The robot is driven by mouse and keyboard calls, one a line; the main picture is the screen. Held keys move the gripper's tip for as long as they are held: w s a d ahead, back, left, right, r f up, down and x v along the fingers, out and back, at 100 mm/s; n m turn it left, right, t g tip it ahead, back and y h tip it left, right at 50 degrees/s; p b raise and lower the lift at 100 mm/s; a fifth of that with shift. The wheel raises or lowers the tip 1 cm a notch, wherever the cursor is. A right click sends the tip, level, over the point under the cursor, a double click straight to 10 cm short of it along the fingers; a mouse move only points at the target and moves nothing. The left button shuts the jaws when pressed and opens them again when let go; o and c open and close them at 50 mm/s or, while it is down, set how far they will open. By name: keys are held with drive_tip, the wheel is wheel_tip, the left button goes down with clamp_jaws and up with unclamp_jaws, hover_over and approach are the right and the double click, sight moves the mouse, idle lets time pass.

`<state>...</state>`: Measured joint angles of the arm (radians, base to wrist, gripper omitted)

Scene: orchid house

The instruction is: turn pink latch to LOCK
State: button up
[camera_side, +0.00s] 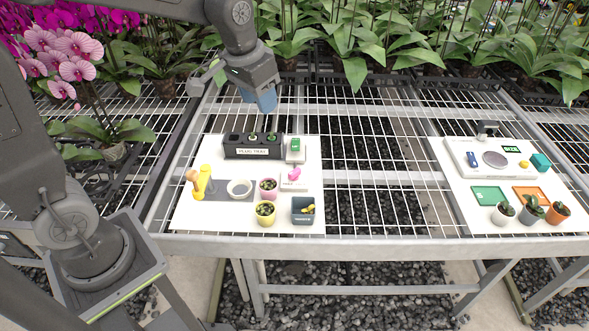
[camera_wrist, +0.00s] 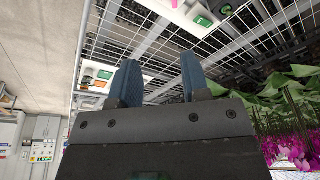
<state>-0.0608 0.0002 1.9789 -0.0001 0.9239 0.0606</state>
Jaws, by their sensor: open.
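The pink latch (camera_side: 294,174) sits on a small white plate (camera_side: 296,184) near the right edge of the left white board, in the side view. The writing on its plate is too small to read, so I cannot tell which way the latch points. A bit of pink also shows at the top edge of the wrist view (camera_wrist: 173,3). My gripper (camera_side: 265,105), with blue fingers, is in the air above and behind the board, up and left of the latch. In the wrist view its two fingers (camera_wrist: 160,78) stand apart with nothing between them.
A dark plug tray (camera_side: 253,153) and a green switch (camera_side: 295,145) are behind the latch. A pink pot (camera_side: 268,190), yellow pot (camera_side: 265,214), dark bin (camera_side: 303,217) and yellow-handled tool (camera_side: 203,182) share the board. A second board (camera_side: 470,208) lies right. Orchids line the back.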

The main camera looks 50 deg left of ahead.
drive_tip(key=w+a+f+g, duration=0.2)
drive_tip(key=w+f, duration=0.6)
approach(295, 171)
drive_tip(key=shift+g, duration=0.4)
drive_tip(key=f, duration=0.9)
drive_tip(key=shift+w+a+f, duration=0.15)
drive_tip(key=shift+w+f, duration=0.05)
drive_tip(key=shift+w, duration=0.15)
clamp_jaws()
